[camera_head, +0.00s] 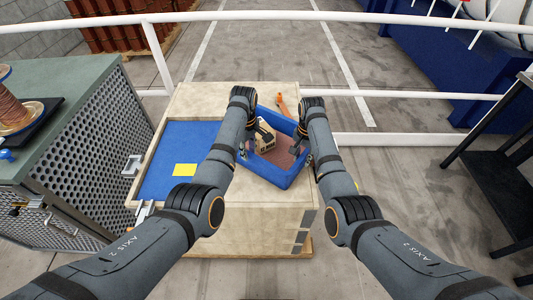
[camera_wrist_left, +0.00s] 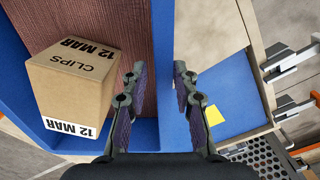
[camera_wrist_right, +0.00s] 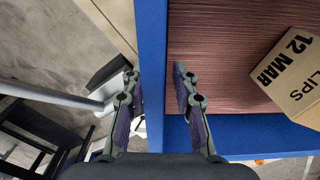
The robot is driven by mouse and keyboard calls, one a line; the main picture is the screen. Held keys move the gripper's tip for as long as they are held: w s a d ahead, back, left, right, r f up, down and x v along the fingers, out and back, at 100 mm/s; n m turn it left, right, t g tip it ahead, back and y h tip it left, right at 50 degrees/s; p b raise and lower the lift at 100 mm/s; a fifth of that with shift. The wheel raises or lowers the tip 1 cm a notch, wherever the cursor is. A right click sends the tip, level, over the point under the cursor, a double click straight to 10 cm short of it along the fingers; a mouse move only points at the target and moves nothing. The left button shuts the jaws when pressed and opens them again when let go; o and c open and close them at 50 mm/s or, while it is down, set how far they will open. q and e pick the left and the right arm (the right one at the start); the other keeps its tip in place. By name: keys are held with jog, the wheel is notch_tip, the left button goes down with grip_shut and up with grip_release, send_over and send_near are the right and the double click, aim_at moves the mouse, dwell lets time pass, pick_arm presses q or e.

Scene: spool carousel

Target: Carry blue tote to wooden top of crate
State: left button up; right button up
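The blue tote (camera_head: 284,180) is over the right part of the crate's pale wooden top (camera_head: 200,98), turned slightly. I cannot tell whether its base touches the wood. Its floor is reddish brown, and it holds a cardboard box (camera_wrist_left: 75,85) marked "CLIPS 12 MAR". My left gripper (camera_wrist_left: 160,75) straddles the tote's left wall, one finger inside and one outside, close against it. My right gripper (camera_wrist_right: 155,75) straddles the right wall in the same way. Both look shut on the walls; the finger contact is partly hidden in the head view.
A blue panel (camera_head: 160,175) with a yellow square (camera_head: 185,169) fills the crate top's left side. An orange item (camera_head: 282,105) lies behind the tote. A green-topped perforated cabinet (camera_head: 80,85) stands left, a dark rack (camera_head: 495,160) right. White rails (camera_head: 400,95) run behind.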

jog(key=shift+s, duration=0.1)
notch_tip(320, 180, up, 12)
jog(key=shift+r, duration=0.1)
pick_arm(q)
notch_tip(320, 180, up, 10)
jog(key=shift+r, duration=0.15)
jog(key=shift+s, duration=0.1)
dwell(0.5)
